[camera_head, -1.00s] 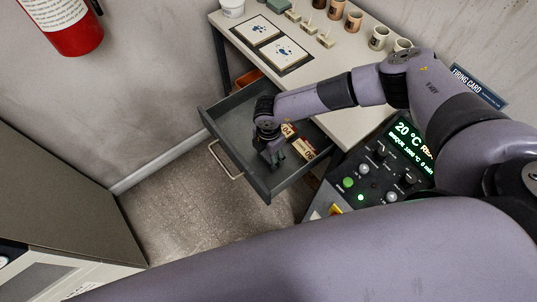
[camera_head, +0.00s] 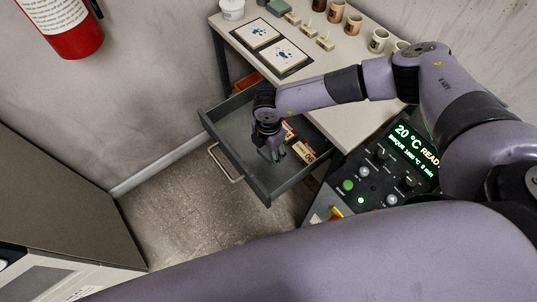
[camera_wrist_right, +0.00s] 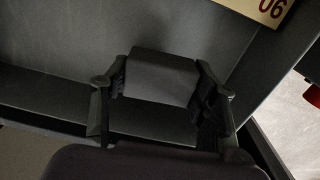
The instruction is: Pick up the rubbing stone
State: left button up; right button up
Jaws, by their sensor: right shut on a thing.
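The rubbing stone, a dark grey block (camera_wrist_right: 163,78), sits between the two fingers of my right gripper (camera_wrist_right: 160,90) in the right wrist view. My right gripper (camera_head: 271,154) is shut on it, inside or just above the open grey drawer (camera_head: 234,157). In the head view the fingers mostly hide the stone. I cannot tell whether it touches the drawer floor. My left gripper is not in view.
Cards or blocks, one marked 06 (camera_head: 304,150), lie in the drawer right of the gripper. The drawer's front wall and handle (camera_head: 226,164) are close. A worktable (camera_head: 345,110) with tiles and cups stands behind. A control panel (camera_head: 384,172) is at right.

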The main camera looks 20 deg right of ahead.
notch_tip(320, 180, up, 16)
jog(key=b, duration=0.2)
jog(key=o, duration=0.7)
jog(key=c, duration=0.4)
